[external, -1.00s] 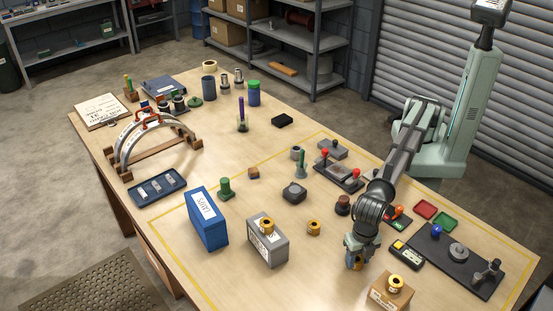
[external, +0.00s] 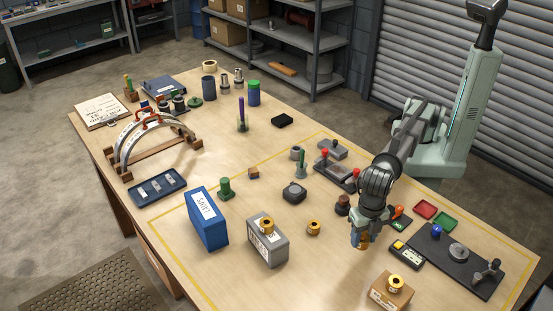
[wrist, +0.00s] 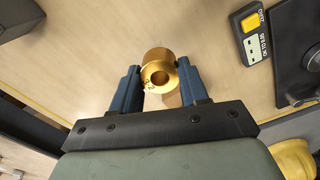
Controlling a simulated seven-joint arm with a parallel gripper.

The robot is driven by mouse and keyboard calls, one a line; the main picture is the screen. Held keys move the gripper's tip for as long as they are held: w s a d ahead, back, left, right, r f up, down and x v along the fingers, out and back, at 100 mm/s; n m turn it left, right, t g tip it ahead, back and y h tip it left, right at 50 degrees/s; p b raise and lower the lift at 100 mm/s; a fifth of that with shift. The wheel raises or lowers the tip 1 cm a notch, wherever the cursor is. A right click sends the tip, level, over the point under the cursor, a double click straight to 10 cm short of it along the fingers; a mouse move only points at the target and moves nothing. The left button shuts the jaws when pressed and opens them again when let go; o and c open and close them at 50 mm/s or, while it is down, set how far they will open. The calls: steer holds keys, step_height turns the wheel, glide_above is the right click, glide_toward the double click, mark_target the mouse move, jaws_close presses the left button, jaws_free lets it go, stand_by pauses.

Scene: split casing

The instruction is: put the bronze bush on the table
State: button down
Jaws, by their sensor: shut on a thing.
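My gripper (wrist: 159,85) is shut on a bronze bush (wrist: 157,60), a short gold ring with a central hole, held between the blue fingers. In the external view my gripper (external: 361,240) holds it above the table (external: 330,272), right of the middle; the bush is mostly hidden there by the fingers. Similar gold bushes are elsewhere: one on the grey box (external: 267,252), one loose bush (external: 313,227) on the table, and one on the cardboard box (external: 392,295).
A black meter with a yellow button (external: 407,254) and a dark plate with fittings (external: 455,262) lie to the right. A dark red knob-like part (external: 343,204) stands behind left of my gripper. Bare tabletop lies between the grey and cardboard boxes.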

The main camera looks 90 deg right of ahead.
steer(key=w+d+m, duration=0.9)
steer(key=w+d, duration=2.5)
steer(key=w, duration=0.4)
steer(key=w+d+m, duration=0.3)
steer(key=w+d, duration=0.1)
steer(key=d, duration=1.2)
steer(key=w+d+m, duration=0.3)
steer(key=w+d, duration=0.1)
steer(key=d, duration=1.2)
steer(key=w+d+m, duration=0.3)
steer(key=w+d, duration=0.2)
steer(key=d, duration=1.1)
steer(key=shift+s+d+f, duration=0.1)
steer(key=shift+f, duration=2.3)
steer(key=shift+s+d+f, duration=0.1)
steer(key=shift+f, duration=2.3)
steer(key=shift+f, duration=0.15)
steer(key=c, duration=0.6)
jaws_free()
